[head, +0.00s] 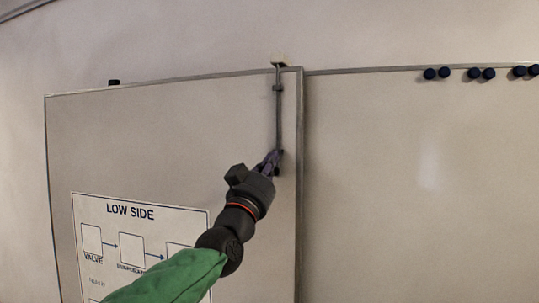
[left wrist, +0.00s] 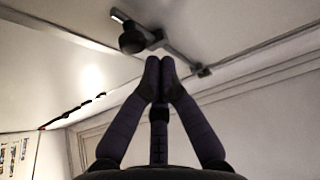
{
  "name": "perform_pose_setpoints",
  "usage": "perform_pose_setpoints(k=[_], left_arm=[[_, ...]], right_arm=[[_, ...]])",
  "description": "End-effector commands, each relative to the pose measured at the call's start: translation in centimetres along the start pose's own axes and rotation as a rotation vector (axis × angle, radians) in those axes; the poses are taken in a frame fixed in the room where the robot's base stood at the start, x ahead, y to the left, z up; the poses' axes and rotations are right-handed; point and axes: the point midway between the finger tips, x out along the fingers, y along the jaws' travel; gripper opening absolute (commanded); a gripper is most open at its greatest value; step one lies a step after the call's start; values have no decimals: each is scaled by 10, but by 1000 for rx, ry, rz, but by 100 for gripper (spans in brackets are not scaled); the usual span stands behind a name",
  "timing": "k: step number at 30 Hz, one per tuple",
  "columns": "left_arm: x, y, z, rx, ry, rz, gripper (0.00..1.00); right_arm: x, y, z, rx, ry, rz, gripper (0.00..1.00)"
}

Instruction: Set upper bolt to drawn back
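The upper bolt (head: 278,115) is a thin dark vertical rod near the right edge of the pale panel (head: 150,140). Its top end reaches a small light block (head: 280,59) at the panel's top edge. My left gripper (head: 275,159) is at the rod's lower end, partly hiding it. In the left wrist view, the left gripper's fingertips (left wrist: 160,75) are together, with nothing visible between them. A dark round knob (left wrist: 131,41) on a bar fitting is just beyond the tips, apart from them in the picture. Whether the fingers touch the bolt cannot be told. My right gripper is not in view.
A "LOW SIDE" diagram sheet (head: 140,245) is on the panel's lower left. A pale board (head: 420,180) extends to the right, with several dark round pieces along its top edge. Free space lies in front of that board.

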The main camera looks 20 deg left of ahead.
Motion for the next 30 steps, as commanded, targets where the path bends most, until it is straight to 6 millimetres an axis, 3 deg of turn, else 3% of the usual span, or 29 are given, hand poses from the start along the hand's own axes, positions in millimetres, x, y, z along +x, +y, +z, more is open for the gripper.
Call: perform_pose_setpoints(k=[16,30], left_arm=[[-3,0,6,0,1,1,0],[-20,6,34,0,0,2,0]], right_arm=[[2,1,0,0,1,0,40],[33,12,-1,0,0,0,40]])
